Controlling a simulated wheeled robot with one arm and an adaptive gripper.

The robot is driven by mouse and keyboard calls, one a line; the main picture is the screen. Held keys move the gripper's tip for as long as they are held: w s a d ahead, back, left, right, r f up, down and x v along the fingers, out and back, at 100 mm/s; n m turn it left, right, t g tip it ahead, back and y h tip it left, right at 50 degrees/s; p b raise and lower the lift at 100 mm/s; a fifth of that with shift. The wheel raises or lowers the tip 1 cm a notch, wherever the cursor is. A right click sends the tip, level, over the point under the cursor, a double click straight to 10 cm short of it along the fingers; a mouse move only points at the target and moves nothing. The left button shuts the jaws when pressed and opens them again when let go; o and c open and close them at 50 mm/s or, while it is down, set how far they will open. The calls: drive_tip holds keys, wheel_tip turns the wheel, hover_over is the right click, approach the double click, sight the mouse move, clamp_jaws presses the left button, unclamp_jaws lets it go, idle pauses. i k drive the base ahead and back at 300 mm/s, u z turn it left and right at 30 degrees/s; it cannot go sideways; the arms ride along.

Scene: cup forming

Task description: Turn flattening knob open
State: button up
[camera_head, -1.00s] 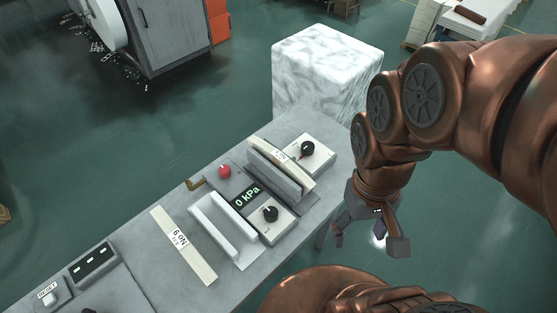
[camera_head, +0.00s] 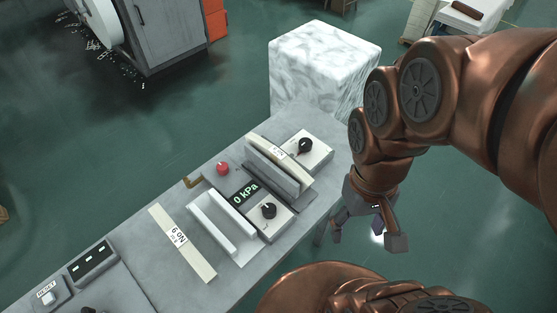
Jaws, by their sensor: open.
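Two black knobs sit on light square plates on the grey bench. The nearer knob (camera_head: 268,211) is beside a display (camera_head: 244,193) that reads 0 kPa. The farther knob (camera_head: 305,146) is near the bench's far right end, with a small red mark by it. I cannot tell from the labels which is the flattening knob. My gripper (camera_head: 366,238) is open and empty, fingers pointing down. It appears to the right of the bench edge, apart from both knobs.
White parallel bars (camera_head: 225,222), an upright plate with a label strip (camera_head: 279,165), a red button (camera_head: 223,168) and a flat labelled strip (camera_head: 182,243) are on the bench (camera_head: 150,280). A white marbled block (camera_head: 322,70) stands behind it.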

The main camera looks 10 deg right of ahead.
sight(305, 144)
drive_tip(key=u, duration=3.6)
drive_tip(key=k, duration=1.1)
drive_tip(key=z, duration=1.65)
